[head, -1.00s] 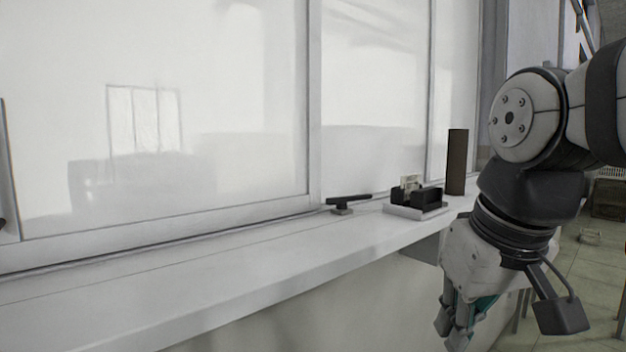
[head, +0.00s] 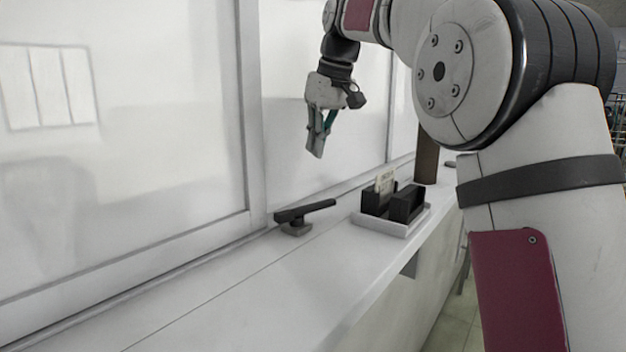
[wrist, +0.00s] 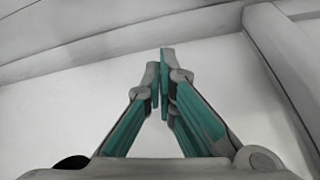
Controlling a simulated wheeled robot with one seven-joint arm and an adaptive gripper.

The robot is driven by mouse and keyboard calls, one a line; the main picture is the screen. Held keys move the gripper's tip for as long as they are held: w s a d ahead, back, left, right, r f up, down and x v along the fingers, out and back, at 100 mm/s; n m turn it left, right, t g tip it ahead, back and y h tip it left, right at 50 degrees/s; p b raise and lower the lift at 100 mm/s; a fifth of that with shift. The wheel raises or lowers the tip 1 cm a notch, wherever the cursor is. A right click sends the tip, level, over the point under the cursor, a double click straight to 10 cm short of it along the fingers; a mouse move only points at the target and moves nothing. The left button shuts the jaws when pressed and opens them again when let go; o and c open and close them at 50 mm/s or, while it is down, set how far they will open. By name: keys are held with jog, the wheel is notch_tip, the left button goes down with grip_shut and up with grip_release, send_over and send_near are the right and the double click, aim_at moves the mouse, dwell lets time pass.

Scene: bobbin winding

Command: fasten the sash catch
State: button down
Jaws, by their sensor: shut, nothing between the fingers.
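The sash catch, a dark lever on a small grey base (head: 296,229), sits on the white sill beside the foot of the window's upright frame. Its dark handle (head: 306,210) points right and slightly toward the back. My gripper (head: 316,152) hangs in front of the glass, above and a little right of the catch, apart from it. Its fingers point down and are shut with nothing between them. In the wrist view the closed fingertips (wrist: 163,55) show against a pale surface, and the catch is not seen there.
A white tray (head: 392,228) with a black holder (head: 405,204) and a paper card (head: 385,184) stands on the sill right of the catch. A dark brown upright block (head: 427,160) stands behind it. The sill (head: 235,290) left of the catch is clear.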

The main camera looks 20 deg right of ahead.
jog(key=p+x, duration=0.1)
jog(key=x, duration=0.8)
jog(key=shift+s, duration=0.15)
jog(key=shift+s+d+f+p, duration=0.15)
jog(key=shift+s+f+p, duration=0.1)
jog(key=shift+p, duration=0.3)
jog(key=shift+s+d+r+p, duration=0.1)
jog(key=shift+s+d+p, duration=0.15)
jog(key=shift+s, duration=0.3)
jog(key=shift+s+d+r+p, duration=0.1)
jog(key=shift+s+d+p, duration=0.1)
jog(key=shift+s, duration=0.4)
jog(key=shift+s+d+f, duration=0.1)
jog(key=shift+s+f, duration=0.1)
jog(key=shift+s, duration=0.2)
jog(key=shift+s+d+m+p, duration=0.15)
jog(key=shift+m+p, duration=0.15)
